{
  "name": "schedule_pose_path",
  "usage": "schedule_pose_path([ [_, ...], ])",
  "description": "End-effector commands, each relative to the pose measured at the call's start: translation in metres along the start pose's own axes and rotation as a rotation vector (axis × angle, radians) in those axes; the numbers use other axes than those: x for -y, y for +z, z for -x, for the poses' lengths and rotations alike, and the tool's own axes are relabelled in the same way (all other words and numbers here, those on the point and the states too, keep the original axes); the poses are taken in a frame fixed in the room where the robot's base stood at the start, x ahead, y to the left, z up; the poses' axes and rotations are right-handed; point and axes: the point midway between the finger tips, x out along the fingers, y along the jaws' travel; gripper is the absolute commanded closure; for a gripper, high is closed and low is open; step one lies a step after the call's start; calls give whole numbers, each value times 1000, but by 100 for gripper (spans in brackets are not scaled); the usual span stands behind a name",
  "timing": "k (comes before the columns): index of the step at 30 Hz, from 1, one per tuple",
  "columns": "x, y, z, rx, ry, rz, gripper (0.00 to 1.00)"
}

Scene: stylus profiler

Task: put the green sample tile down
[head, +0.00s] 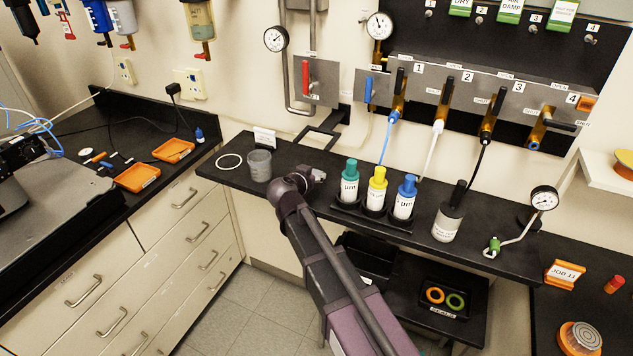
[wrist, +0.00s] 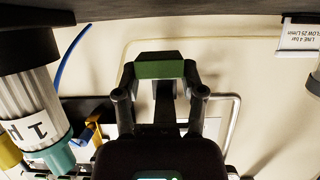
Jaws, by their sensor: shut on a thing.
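The green sample tile (wrist: 160,70) is in the wrist view, between the fingertips of my gripper (wrist: 158,77). My gripper is shut on it, with a finger pad on each side. In the head view my gripper (head: 314,174) is over the dark bench shelf (head: 226,178), between the grey cup and the teal-capped bottle. The tile cannot be made out there. In the wrist view the dark bench surface (wrist: 200,18) runs along the top, apart from the tile in the picture. The exact gap cannot be told.
A grey cup (head: 259,165), white ring (head: 230,161) and small card (head: 265,138) are left of my gripper. Bottles with teal (head: 349,182), yellow (head: 376,189) and blue caps (head: 405,197) stand close on the right. A dark frame (head: 322,135) is behind, near the wall.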

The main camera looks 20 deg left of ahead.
Motion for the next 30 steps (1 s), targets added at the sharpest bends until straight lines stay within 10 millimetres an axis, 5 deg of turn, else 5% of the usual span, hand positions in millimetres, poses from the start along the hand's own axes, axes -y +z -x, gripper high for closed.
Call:
schedule_pose_path([
  [21, 9, -7, -23, 0, -1, 0, 100],
  [30, 8, 20, -32, 0, -2, 1, 100],
])
